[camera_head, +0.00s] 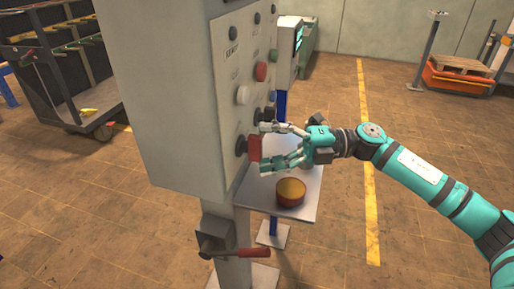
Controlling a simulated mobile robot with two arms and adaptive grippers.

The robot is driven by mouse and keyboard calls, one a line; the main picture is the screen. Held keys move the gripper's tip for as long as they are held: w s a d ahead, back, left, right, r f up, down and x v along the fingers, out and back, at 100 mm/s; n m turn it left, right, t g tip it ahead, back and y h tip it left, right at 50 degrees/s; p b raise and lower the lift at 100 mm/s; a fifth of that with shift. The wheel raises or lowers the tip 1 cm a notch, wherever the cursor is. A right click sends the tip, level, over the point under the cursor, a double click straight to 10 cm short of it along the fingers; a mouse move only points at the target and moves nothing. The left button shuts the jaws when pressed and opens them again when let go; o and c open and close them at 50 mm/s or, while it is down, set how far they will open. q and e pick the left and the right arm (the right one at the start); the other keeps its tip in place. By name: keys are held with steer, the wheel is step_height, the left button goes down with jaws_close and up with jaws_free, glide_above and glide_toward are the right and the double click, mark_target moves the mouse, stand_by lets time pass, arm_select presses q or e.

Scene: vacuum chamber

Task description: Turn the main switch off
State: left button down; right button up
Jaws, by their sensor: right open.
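A grey control cabinet (172,95) stands on a post, with its button panel on the right face. Low on that panel is a red switch handle (254,148) on a round black base. A black knob (265,115) sits just above it. Which control is the main switch is not readable here. My right gripper (268,146) is open, its teal and grey fingers close to the red handle from the right. Whether the fingers touch it I cannot tell. My left gripper is not in view.
A grey shelf (302,203) carries a round yellow-topped red button (290,192) below my right gripper. A red-handled lever (236,252) juts from the post. A dark cart (65,60) stands at left. Open tiled floor lies to the right.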

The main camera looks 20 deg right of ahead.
steer(key=v, duration=0.9)
steer(key=shift+d, duration=0.2)
